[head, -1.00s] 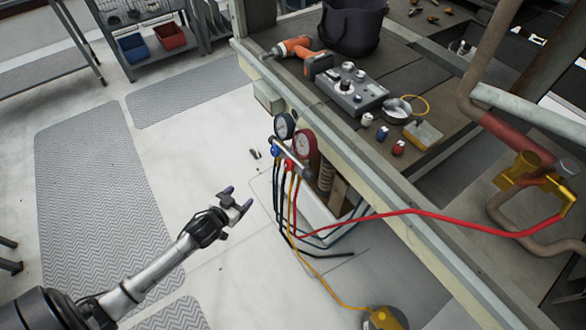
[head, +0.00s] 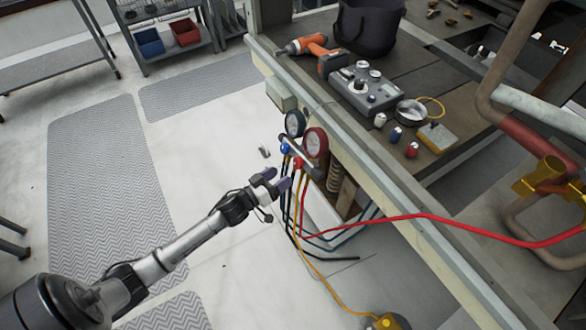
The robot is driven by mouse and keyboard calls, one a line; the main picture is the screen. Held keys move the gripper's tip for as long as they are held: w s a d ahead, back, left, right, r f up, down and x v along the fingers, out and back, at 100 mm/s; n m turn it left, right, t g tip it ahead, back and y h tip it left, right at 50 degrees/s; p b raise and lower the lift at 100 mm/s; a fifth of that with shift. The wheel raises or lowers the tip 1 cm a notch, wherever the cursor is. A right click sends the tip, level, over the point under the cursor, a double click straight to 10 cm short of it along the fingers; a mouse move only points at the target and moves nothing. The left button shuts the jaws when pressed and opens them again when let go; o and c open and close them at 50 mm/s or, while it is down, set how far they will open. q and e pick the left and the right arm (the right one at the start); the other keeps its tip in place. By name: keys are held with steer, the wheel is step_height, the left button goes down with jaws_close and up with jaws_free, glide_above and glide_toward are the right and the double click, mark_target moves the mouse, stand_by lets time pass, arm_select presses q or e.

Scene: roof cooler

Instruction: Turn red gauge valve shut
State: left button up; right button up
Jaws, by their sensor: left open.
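The gauge manifold hangs at the workbench's near edge, with a red gauge (head: 315,142) on the right and a dark-rimmed gauge (head: 295,124) on the left. The red valve knob (head: 298,163) sits below the red gauge, and a blue valve knob (head: 285,149) is to its left. My left gripper (head: 276,180) is open and empty, just below and left of the red knob in the picture. A gap in depth cannot be judged exactly. My right gripper is not in the view.
Yellow, red and dark hoses hang below the manifold; the red hose (head: 430,217) runs right to a brass fitting (head: 548,172). The bench (head: 400,75) carries a drill (head: 308,47), a grey instrument box (head: 365,90) and small bottles. Open floor lies left.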

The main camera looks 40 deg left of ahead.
mark_target(296, 165)
arm_select(q)
steer(key=shift+w+d+b, duration=0.15)
steer(key=shift+w+b, duration=0.05)
steer(key=shift+w, duration=0.8)
steer(key=shift+w+d+b, duration=0.2)
steer(key=shift+w+b, duration=0.05)
steer(key=shift+w, duration=0.75)
steer(key=shift+w+d+b, duration=0.15)
steer(key=shift+w+b, duration=0.05)
steer(key=shift+w, duration=0.8)
steer(key=shift+c, duration=0.3)
steer(key=c, duration=0.9)
steer(key=shift+o, duration=0.2)
